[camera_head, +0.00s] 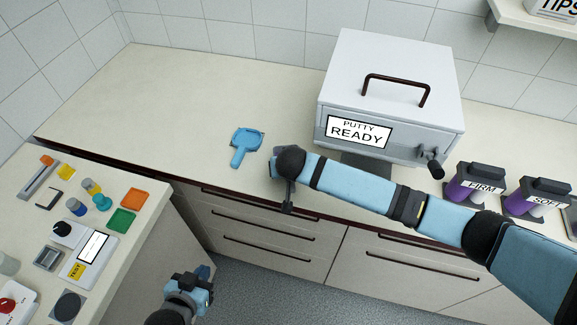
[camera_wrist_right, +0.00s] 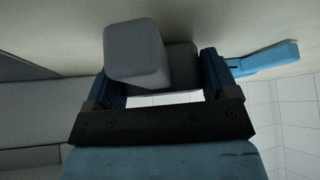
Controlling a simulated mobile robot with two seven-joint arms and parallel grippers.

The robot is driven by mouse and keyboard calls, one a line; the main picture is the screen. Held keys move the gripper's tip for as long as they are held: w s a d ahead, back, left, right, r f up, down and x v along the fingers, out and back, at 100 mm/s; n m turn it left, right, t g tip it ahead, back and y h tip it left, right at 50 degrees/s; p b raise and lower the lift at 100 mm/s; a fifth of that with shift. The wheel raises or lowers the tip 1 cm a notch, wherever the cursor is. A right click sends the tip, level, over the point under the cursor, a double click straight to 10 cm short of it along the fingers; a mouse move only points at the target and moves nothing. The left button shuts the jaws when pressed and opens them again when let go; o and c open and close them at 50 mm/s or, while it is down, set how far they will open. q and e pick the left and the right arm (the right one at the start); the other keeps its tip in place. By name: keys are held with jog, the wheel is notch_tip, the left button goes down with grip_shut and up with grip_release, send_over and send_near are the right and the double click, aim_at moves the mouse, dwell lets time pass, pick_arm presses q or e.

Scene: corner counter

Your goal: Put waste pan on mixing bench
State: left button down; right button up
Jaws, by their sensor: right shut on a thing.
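A blue pan with a short handle (camera_head: 247,142), which looks like the waste pan, lies on the long back counter (camera_head: 190,95). My right gripper (camera_head: 281,167) is just right of it, apart from it, over the counter's front edge. In the right wrist view a grey block-like thing (camera_wrist_right: 137,52) sits between its fingers, and the gripper is shut on it. The blue pan (camera_wrist_right: 262,60) shows beyond one finger there. My left gripper (camera_head: 192,288) is low over the floor, empty as far as I see; its finger gap is unclear. The left bench (camera_head: 120,175) may be the mixing bench.
The left bench carries a green tile (camera_head: 122,220), an orange tile (camera_head: 134,197), a scale (camera_head: 88,255) and small pots. A grey box marked "PUTTY READY" (camera_head: 390,100) stands behind my right arm. Purple containers (camera_head: 475,185) stand at right. The back counter's left part is clear.

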jog(key=shift+f, duration=0.2)
jog(key=o, duration=0.9)
jog(key=shift+o, duration=0.2)
jog(key=shift+r, duration=0.1)
jog(key=v, duration=1.2)
jog(key=shift+r+b, duration=0.1)
jog(key=shift+b, duration=0.2)
jog(key=shift+s, duration=0.1)
